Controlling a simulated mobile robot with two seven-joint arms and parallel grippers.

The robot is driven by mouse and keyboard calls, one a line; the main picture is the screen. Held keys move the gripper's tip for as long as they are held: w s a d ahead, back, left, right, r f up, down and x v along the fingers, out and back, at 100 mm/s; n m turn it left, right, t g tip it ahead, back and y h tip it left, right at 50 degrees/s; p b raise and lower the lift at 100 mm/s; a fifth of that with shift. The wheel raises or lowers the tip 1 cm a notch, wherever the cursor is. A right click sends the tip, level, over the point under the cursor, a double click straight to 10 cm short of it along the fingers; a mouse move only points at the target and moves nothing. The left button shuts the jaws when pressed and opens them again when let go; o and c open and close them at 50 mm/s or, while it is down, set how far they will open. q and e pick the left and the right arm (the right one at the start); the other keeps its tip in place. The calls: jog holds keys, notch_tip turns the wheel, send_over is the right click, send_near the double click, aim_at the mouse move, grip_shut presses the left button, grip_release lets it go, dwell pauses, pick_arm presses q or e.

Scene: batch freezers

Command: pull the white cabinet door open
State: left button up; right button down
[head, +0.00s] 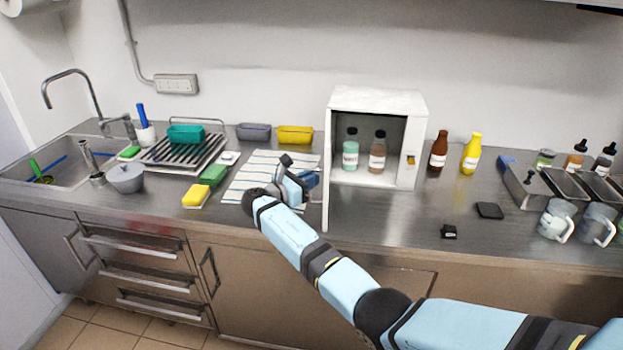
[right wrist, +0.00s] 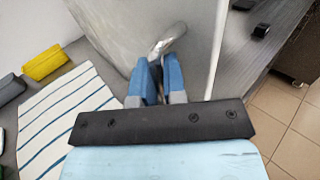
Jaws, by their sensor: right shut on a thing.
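The white cabinet (head: 377,101) stands on the counter. Its door (head: 326,175) stands wide open, swung out toward me on the left side and seen almost edge-on in the head view. In the right wrist view the outer face of the door (right wrist: 195,30) shows, with a metal handle (right wrist: 167,40). My right gripper (head: 307,180) is on the left, outer side of the door. Its blue fingers (right wrist: 159,78) are shut on the handle. Inside the cabinet are a green bottle (head: 350,153) and a brown-pink bottle (head: 377,156). My left gripper is not in view.
A striped towel (head: 250,178) lies left of the door, with sponges (head: 196,195) and a dish rack (head: 180,155) farther left. A brown bottle (head: 438,152) and a yellow bottle (head: 471,155) stand right of the cabinet. Counter before the cabinet is clear.

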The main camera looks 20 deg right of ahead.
dwell(0.3)
jog(key=c, duration=1.2)
grip_release()
jog(key=shift+w+d, duration=0.1)
jog(key=b+v, duration=0.1)
jog(key=v, duration=1.3)
jog(key=shift+w+b, duration=0.1)
jog(key=shift+b, duration=0.3)
jog(key=shift+d+f, duration=0.1)
